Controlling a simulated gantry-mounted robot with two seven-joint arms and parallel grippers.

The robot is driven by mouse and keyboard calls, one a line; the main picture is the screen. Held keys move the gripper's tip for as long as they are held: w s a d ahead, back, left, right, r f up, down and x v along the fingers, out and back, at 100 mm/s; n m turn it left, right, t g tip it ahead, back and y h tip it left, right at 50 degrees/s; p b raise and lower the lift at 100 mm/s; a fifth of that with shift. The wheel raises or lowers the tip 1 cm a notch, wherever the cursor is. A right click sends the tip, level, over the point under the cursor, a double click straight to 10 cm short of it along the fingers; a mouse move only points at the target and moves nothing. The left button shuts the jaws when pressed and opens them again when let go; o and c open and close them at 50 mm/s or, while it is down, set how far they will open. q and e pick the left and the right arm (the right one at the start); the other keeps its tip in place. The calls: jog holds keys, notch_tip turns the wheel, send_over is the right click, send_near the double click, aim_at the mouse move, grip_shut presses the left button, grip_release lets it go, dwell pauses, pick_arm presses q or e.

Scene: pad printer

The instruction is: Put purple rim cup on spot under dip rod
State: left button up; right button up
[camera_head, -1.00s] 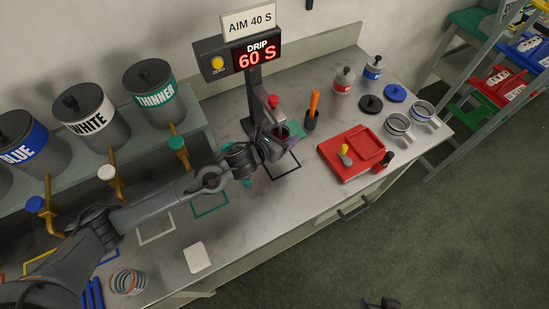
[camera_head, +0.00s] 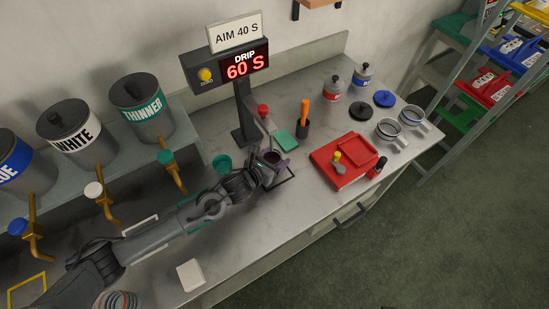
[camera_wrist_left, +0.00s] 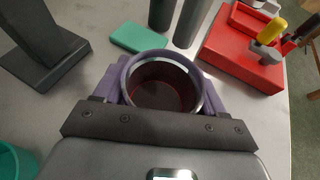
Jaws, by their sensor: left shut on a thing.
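The purple rim cup (camera_wrist_left: 163,82) has a purple rim and dark reddish liquid inside. My left gripper (camera_head: 272,160) is shut on the cup, with its fingers on both sides in the left wrist view. In the head view the cup (camera_head: 271,158) is at the black outlined square (camera_head: 289,176) on the counter, partly covering it. I cannot tell whether the cup touches the counter. A red-knobbed rod (camera_head: 263,111) is by the drip stand (camera_head: 243,110), behind the cup. My right gripper is not in view.
A green pad (camera_head: 285,141) and an orange-handled tool in a dark holder (camera_head: 302,128) are behind the cup. A red tray (camera_head: 343,160) is to the right. A teal cup (camera_head: 222,163) stands left of the gripper. The counter's front edge is close.

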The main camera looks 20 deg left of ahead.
pick_arm(q)
jog(key=shift+f, duration=0.15)
jog(key=o, duration=1.2)
jog(key=shift+o, duration=0.2)
